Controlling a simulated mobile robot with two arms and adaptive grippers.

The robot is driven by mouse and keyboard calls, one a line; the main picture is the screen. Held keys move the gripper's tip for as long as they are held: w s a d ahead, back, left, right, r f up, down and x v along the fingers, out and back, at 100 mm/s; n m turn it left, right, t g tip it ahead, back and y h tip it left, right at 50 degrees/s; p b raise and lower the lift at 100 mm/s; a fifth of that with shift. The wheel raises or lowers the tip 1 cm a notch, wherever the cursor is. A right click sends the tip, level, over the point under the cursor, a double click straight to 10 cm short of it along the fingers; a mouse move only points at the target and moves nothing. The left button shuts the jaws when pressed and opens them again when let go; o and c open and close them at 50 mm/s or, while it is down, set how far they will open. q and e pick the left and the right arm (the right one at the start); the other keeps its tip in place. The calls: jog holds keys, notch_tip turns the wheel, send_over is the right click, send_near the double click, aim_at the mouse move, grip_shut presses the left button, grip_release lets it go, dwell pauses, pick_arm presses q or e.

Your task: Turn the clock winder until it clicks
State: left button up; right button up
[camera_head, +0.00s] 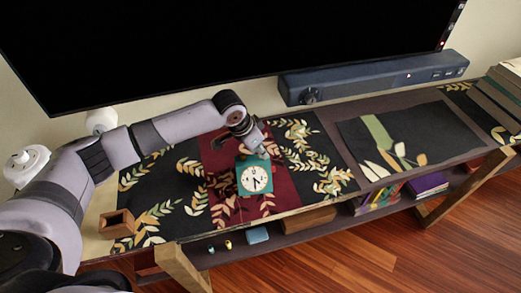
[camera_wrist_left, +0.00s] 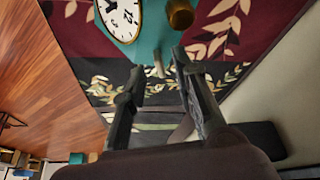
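A teal clock (camera_head: 254,178) with a round white dial stands on the dark red part of the cloth. My left gripper (camera_head: 252,136) is just behind and above it. In the left wrist view the clock's teal body (camera_wrist_left: 155,45) fills the top centre, with part of the dial. A brass-coloured knob (camera_wrist_left: 180,13) and a small pale peg (camera_wrist_left: 158,62) stick out of it; I cannot tell which is the winder. My left gripper's fingers (camera_wrist_left: 157,68) are apart. The peg shows between the fingertips, with no clear contact. My right gripper is in neither view.
A dark soundbar (camera_head: 370,78) and a large black screen (camera_head: 230,40) stand behind. A small wooden box (camera_head: 117,224) sits at the shelf's left end. Books (camera_head: 502,92) are stacked at the right.

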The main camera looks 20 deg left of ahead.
pick_arm(q)
jog(key=shift+w+d+f, duration=0.15)
jog(key=shift+w+f, duration=0.05)
jog(key=shift+f, duration=0.35)
jog(key=shift+c, duration=0.6)
